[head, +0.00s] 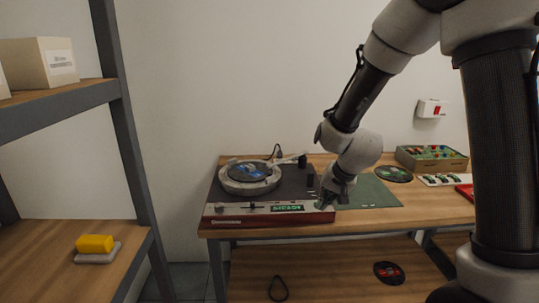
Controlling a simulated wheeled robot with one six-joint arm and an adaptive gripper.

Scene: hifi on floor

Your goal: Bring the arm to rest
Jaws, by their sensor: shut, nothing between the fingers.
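My gripper (327,202) hangs at the right front corner of a turntable (268,218). Its fingers are small and dark in the head view, and they look shut with nothing held. I cannot tell whether they touch the turntable's front right edge. My arm (356,100) reaches from the upper right, bent down over the table (425,207). The turntable has a red front and a dark top. A dark record with a blue label (250,171) lies on its platter.
A green mat (375,194) lies right of my gripper. Behind it are another record (393,174) and an open box of small parts (432,156). A record (389,272) and a black loop (278,289) lie on the lower shelf. A rack (135,150) stands left, holding a yellow block (95,243).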

